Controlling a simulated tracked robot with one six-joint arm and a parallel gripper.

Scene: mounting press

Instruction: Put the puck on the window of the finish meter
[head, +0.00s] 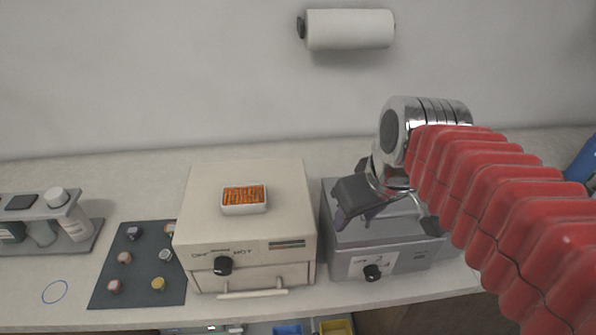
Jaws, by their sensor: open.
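My gripper (390,222) hangs over the grey machine (385,258) at the right, its dark fingers spread apart. I see nothing between the fingers, though the arm hides part of the space. I cannot tell which puck the task names. No finish meter or window can be made out for certain; the top of the grey machine is largely hidden by my gripper.
A beige box (250,180) with a knob stands between mat and grey machine, a white tray of orange pieces (244,209) on top. A grey rack with bottles (75,240) stands far left, near a blue ring (55,291). A paper roll (350,29) hangs on the wall.

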